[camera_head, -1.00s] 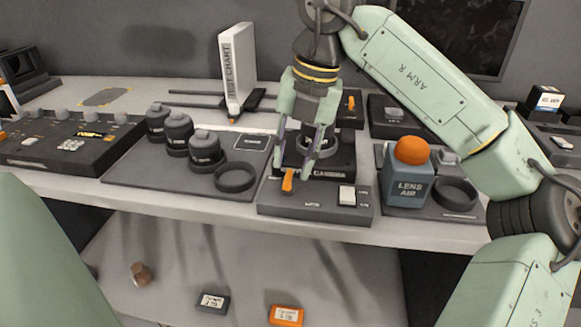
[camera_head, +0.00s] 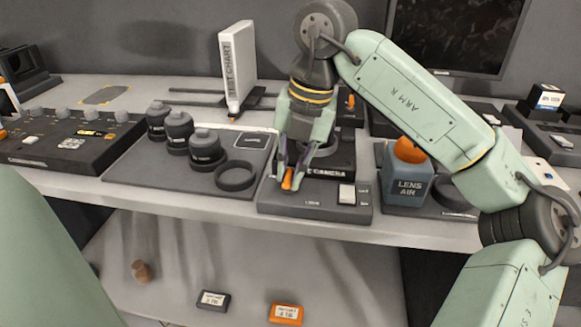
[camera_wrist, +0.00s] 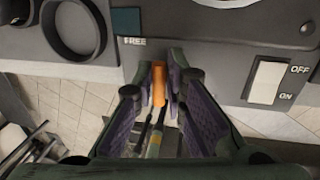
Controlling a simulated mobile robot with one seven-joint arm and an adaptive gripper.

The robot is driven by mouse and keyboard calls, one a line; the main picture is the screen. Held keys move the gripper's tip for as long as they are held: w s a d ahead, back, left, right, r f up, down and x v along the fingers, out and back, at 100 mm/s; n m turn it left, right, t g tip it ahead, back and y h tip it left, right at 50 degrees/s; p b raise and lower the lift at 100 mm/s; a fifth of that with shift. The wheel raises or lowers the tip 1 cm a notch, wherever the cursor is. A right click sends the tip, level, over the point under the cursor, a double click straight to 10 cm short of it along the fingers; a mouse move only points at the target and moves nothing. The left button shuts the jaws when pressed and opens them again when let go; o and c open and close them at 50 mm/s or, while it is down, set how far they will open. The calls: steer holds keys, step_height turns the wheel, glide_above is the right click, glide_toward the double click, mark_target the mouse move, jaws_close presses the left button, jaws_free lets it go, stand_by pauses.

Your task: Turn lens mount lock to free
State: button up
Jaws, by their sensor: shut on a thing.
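The lens mount lock is an orange lever (camera_head: 288,178) on the front left of the dark camera base (camera_head: 312,203). My gripper (camera_head: 290,180) is shut on the lever, with one finger on each side of it. In the wrist view the orange lever (camera_wrist: 159,84) stands between my gripper's fingertips (camera_wrist: 160,88), just below and right of the word FREE. The camera body (camera_head: 328,166) sits behind the lever and is partly hidden by my gripper. The lever's pivot and its other mark cannot be made out.
A white ON/OFF rocker switch (camera_head: 347,194) is on the same base, to the right. The blue LENS AIR bottle (camera_head: 408,188) with an orange top stands right of it. A dark ring (camera_head: 236,176) and several capped lenses (camera_head: 206,147) lie on the mat at left.

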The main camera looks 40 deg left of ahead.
steer(key=shift+a, duration=0.1)
jaws_close()
steer(key=n, duration=0.2)
steer(key=n+p, duration=0.1)
steer(key=n, duration=0.1)
steer(key=shift+s+a+r+n+g+h, duration=0.2)
steer(key=shift+n+g+h, duration=0.1)
steer(key=shift+n, duration=0.1)
steer(key=n, duration=0.2)
steer(key=n+p, duration=0.1)
steer(key=n, duration=0.1)
steer(key=shift+s+a+n+h, duration=0.15)
steer(key=shift+n+h, duration=0.15)
steer(key=shift+h, duration=0.1)
steer(key=n, duration=0.2)
steer(key=n+p, duration=0.1)
steer(key=n, duration=0.1)
steer(key=shift+s+f+h, duration=0.1)
steer(key=shift+s+h, duration=0.1)
steer(key=shift+h, duration=0.2)
steer(key=shift+s+f+n+h+p, duration=0.1)
steer(key=shift+n+h+p, duration=0.1)
steer(key=shift+n, duration=0.9)
steer(key=shift+s+n+h+p, duration=0.1)
steer(key=shift+n+p, duration=0.05)
steer(key=shift+n, duration=0.95)
steer(key=o, duration=0.7)
jaws_free()
